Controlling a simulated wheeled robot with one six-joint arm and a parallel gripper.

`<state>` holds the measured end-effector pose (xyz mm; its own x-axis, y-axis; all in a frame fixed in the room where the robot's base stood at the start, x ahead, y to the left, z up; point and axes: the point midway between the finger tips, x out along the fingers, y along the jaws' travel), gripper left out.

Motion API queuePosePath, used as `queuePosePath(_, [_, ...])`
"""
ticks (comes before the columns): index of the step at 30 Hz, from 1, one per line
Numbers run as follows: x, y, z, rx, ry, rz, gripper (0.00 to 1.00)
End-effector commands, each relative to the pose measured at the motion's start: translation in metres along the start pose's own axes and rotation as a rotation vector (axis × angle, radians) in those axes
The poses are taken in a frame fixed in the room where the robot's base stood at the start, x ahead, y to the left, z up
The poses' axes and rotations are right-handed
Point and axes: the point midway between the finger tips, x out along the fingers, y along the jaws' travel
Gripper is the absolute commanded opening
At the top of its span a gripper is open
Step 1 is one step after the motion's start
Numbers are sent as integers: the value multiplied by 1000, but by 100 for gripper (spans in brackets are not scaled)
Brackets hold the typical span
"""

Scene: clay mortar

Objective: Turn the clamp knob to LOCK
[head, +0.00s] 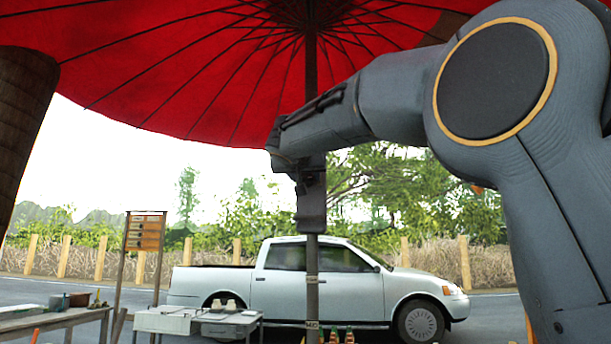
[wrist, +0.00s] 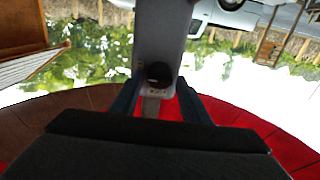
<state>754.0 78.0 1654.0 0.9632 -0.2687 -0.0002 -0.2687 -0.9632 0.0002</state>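In the wrist view, which is upside down, a pale grey upright piece (wrist: 160,25) has a dark round part (wrist: 158,73) on it, which looks like the clamp knob. A small pale strip with marks too blurred to read sits beside it. The dark blue fingers of my gripper (wrist: 157,90) stand apart on either side of this area; no contact is visible. In the head view, my gripper (head: 308,172) is at the umbrella pole (head: 312,262), just above or against a grey block (head: 311,208). The knob's face and setting cannot be made out there.
A red umbrella (head: 170,70) spreads overhead. A brown post (head: 22,110) stands at the left. Tables (head: 245,318) with small items and a wooden board (head: 144,232) stand low at left. A silver pickup (head: 325,290) is parked behind. Open air lies left of the pole.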

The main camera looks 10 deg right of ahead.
Motion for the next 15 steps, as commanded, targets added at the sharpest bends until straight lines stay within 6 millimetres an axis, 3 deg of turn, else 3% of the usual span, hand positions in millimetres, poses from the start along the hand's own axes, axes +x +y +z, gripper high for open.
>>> queuePosePath(1, [0,0,0,0,0,0,32])
queuePosePath(5, [0,0,0,0,0,0,11])
queuePosePath(15, [0,0,0,-41,1,-1,9])
